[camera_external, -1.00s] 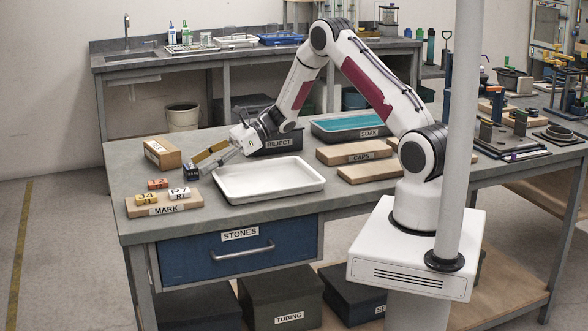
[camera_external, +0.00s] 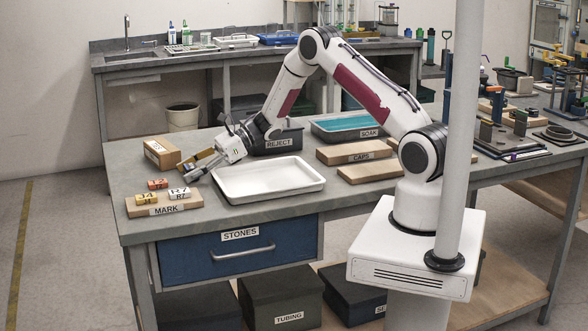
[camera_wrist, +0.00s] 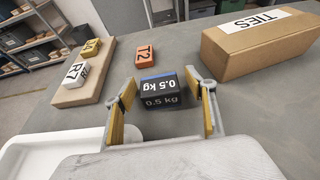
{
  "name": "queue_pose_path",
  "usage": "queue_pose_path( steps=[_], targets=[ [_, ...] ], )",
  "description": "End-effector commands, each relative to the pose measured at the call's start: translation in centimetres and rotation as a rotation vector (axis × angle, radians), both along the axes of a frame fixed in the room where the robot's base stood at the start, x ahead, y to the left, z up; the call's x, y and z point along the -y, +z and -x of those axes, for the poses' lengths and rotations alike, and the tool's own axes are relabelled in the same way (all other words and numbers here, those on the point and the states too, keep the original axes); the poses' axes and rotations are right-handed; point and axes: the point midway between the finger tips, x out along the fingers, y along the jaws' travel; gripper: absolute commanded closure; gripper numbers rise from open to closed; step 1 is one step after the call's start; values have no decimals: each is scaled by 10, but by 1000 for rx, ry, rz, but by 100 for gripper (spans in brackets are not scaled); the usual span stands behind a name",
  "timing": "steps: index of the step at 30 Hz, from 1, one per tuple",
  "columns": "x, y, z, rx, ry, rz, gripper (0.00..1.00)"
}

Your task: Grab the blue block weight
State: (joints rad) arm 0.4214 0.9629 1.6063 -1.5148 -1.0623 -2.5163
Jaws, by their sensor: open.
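The weight (camera_wrist: 161,95) is a small dark block with a blue band and "0.5 kg" lettering, standing on the grey table in the wrist view. My gripper (camera_wrist: 160,82) is open, with its two yellow-padded fingers spread to the left and right of the weight. A gap shows between the weight and each finger, and nothing is held. In the external view, my gripper (camera_external: 196,167) is low over the table, left of the white tray, and hides most or all of the weight.
An orange T2 block (camera_wrist: 145,57) lies just beyond the weight. A wooden MARK board (camera_external: 136,209) carries white and yellow blocks at the left. A TIES box (camera_wrist: 255,65) stands to the right in the wrist view. The white tray (camera_external: 316,184) is close beside my gripper.

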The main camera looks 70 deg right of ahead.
Motion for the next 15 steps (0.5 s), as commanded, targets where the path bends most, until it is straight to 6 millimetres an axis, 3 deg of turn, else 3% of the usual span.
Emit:
queue_pose_path(
  steps=[2, 8, 15],
  targets=[
    [0, 0, 0, 0, 0, 0, 47],
    [0, 0, 0, 0, 0, 0, 99],
    [0, 2, 0, 2, 0, -1, 100]
  ],
)
